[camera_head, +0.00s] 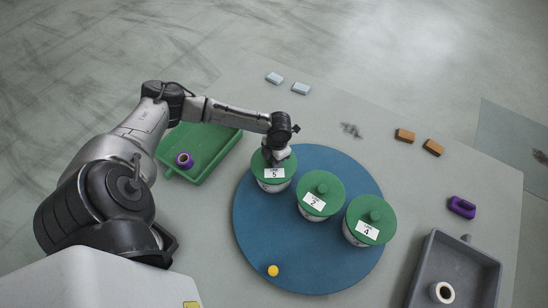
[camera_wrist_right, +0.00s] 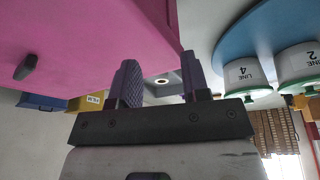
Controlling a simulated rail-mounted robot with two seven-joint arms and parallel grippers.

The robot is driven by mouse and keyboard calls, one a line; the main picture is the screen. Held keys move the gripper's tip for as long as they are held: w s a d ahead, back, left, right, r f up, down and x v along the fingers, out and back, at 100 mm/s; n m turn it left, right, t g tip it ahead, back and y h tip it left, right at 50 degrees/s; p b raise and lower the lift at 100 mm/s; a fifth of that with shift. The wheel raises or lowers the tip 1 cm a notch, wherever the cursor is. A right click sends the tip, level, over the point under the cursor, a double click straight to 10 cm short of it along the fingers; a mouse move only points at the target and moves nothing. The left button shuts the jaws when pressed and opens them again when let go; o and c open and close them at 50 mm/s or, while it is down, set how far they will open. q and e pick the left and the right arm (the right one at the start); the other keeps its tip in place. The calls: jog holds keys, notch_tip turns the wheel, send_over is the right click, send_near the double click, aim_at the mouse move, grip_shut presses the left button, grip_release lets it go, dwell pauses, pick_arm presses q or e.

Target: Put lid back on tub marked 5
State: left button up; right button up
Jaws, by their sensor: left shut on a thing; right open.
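The tub marked 5 (camera_head: 272,186) stands at the upper left of the blue round board (camera_head: 258,240), with a green lid (camera_head: 287,168) at its top. My left gripper (camera_head: 272,158) is over this lid and shut on it, apparently at its knob, which the gripper hides. The lid looks level and lies over the tub's mouth; I cannot tell whether it is fully seated. My right gripper (camera_wrist_right: 160,82) is open and empty in the right wrist view and does not show in the head view.
Tubs marked 2 (camera_head: 313,212) and 4 (camera_head: 353,236), both lidded, stand to the right. A yellow ball (camera_head: 273,270) lies on the board. A green tray (camera_head: 215,160) is left, a grey tray (camera_head: 477,267) right. A large pink object (camera_wrist_right: 80,40) is close in the right wrist view.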

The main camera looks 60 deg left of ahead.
pick_arm(q)
jog(key=shift+p, duration=0.35)
dwell(0.3)
dwell(0.4)
jog(key=o, duration=1.5)
jog(key=shift+r+p, duration=0.6)
notch_tip(320, 180, up, 4)
jog(key=p, duration=0.4)
jog(key=shift+f, duration=0.2)
jog(key=shift+r+p, duration=1.1)
